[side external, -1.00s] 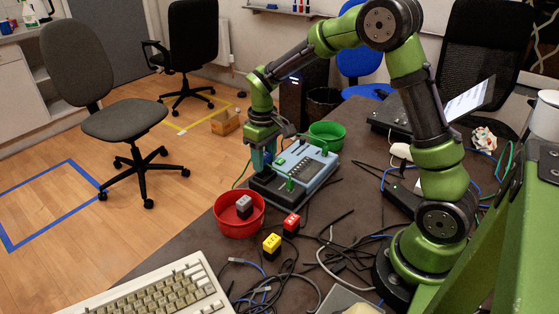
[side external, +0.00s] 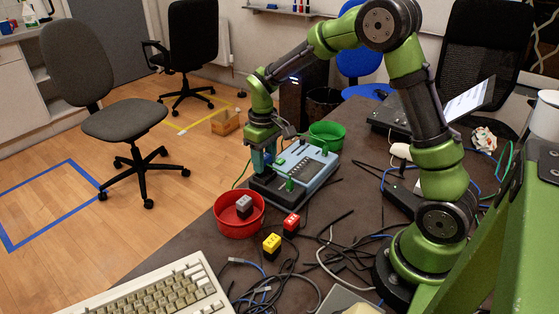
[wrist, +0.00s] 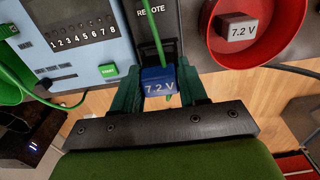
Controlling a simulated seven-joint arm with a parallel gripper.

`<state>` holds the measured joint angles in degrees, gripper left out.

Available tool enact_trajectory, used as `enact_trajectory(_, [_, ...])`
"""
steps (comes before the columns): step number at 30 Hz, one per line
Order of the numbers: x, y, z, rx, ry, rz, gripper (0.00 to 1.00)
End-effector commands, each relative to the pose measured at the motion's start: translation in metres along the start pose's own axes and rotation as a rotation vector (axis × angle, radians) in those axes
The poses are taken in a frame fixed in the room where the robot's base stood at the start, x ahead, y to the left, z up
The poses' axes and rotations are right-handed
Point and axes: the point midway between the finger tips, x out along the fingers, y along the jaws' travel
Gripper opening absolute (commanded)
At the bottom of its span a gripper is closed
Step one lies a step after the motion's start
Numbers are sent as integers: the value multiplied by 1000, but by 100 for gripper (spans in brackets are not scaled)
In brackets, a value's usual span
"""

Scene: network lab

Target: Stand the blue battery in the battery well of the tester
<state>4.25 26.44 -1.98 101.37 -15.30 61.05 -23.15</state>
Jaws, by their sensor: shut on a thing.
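The blue battery (wrist: 160,88), marked 7.2 V, sits between the two dark green fingers of my gripper (wrist: 158,92) in the wrist view. My gripper is shut on it. The tester (wrist: 75,62) has a pale blue panel with a dark numbered display and a black section marked REMOTE. In the side view the tester (side external: 318,172) stands on the table, and my gripper (side external: 262,168) is at its left end, over the black section. The battery well cannot be made out; my gripper and the battery cover that area. I cannot tell whether the battery touches the tester.
A red bowl (side external: 238,224) holding a grey battery (side external: 244,205) stands close in front of the tester. A yellow battery (side external: 271,244) and a red battery (side external: 291,224) stand nearby. A green bowl (side external: 327,133) is behind the tester. Loose cables (side external: 290,275) clutter the front.

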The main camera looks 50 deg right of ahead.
Motion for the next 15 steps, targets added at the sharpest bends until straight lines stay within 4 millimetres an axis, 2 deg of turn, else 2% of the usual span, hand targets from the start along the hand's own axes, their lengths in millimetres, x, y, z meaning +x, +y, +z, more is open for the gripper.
enact_trajectory(15, [7, 0, 0, 0, -1, 0, 10])
